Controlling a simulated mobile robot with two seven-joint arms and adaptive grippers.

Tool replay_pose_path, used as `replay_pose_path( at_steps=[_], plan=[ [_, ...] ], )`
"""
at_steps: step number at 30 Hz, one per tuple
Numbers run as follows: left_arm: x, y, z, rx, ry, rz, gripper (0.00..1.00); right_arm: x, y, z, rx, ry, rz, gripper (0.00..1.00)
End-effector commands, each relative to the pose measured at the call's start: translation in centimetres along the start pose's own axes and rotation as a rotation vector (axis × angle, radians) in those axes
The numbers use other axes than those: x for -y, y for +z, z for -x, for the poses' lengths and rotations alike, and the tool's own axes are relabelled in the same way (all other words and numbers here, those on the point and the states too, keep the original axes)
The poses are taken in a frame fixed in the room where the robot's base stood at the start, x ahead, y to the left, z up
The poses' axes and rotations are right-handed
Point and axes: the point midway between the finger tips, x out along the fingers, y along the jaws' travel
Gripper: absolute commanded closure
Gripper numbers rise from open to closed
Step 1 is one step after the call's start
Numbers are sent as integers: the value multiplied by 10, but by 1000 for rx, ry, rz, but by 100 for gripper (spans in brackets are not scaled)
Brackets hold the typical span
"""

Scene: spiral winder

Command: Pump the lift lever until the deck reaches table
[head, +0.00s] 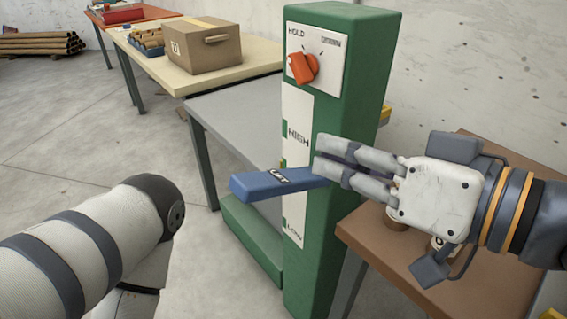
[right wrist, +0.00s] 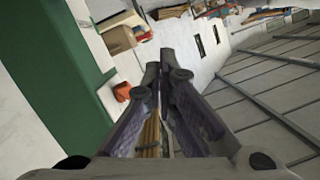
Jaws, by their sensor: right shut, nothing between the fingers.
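The blue lift lever (head: 262,185), marked LIFT, sticks out to the left from the green column (head: 362,70) in the head view, roughly level. My right gripper (head: 317,158) is shut and empty, its tips just above the lever's right part; I cannot tell whether they touch it. In the right wrist view the shut fingers (right wrist: 160,65) hold nothing. The orange knob (head: 303,68) sits between HOLD and DOWN marks; its exact setting is unclear. A low green slab (head: 250,240) lies left of the column's foot; I cannot tell if it is the deck. My left gripper is out of view.
A grey-topped table (head: 235,118) stands behind and left of the column. A cardboard box (head: 200,47) rests on the wooden table (head: 160,68) beyond it. A brown table (head: 370,232) stands below my right gripper. Floor at the left is open.

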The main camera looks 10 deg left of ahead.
Motion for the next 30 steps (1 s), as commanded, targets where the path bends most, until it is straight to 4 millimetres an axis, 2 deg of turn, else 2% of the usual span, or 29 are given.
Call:
replay_pose_path(
  at_steps=[8,11,23,25,30],
  plan=[
    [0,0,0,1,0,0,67,0,1,-3,1,0,1,100],
    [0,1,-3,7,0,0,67,-1,2,-16,3,-1,2,100],
    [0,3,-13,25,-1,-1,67,0,2,-102,2,0,-2,100],
    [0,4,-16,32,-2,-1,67,-1,17,-105,6,-2,-5,100],
    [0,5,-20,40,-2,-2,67,-1,35,-109,2,1,-2,100]
  ],
)
